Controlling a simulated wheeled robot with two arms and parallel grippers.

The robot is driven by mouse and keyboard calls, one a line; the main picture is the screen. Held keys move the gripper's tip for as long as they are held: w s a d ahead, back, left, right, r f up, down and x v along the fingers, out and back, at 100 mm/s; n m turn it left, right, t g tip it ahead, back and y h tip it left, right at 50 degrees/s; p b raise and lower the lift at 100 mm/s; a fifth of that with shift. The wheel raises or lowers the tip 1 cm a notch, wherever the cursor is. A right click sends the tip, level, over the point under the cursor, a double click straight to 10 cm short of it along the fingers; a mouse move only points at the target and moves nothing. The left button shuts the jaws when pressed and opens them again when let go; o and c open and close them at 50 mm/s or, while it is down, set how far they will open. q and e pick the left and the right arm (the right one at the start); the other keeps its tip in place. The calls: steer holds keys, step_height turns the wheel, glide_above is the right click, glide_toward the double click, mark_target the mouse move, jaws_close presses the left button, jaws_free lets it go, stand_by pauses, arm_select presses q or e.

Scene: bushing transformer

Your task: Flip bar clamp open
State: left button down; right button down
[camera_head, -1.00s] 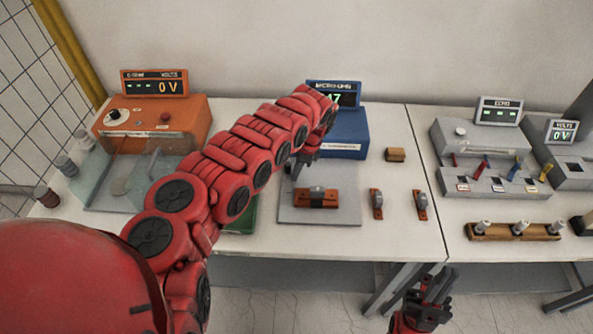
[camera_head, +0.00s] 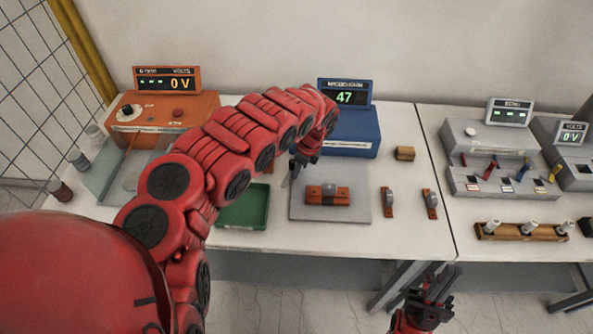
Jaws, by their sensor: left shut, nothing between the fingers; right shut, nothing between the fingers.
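A brown block with a grey metal piece on top (camera_head: 328,195) lies on a grey plate (camera_head: 345,215) on the table. It looks like the bar clamp, but whether it is open or closed is too small to tell. My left gripper (camera_head: 296,170) is shut and empty, pointing down above the plate's back left corner, behind and left of the block and apart from it. My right gripper (camera_head: 438,284) is shut and empty, low in front of the table edge.
Two small brown-and-metal pieces (camera_head: 387,202) (camera_head: 430,203) lie right of the plate. A green tray (camera_head: 245,210) is left of it. A blue meter reading 47 (camera_head: 350,138) stands behind. A wooden block (camera_head: 404,153) is near it. An orange volt box (camera_head: 165,110) stands back left.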

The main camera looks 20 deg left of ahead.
mark_target(304, 184)
arm_select(q)
steer(key=shift+d, duration=0.1)
steer(key=shift+d+f, duration=0.1)
steer(key=shift+d, duration=0.2)
steer(key=d+b, duration=0.1)
steer(key=d, duration=0.2)
steer(key=shift+f, duration=0.1)
steer(key=b+v, duration=0.2)
steer(key=v, duration=0.8)
steer(key=shift+s, duration=0.15)
steer(key=shift+d, duration=0.1)
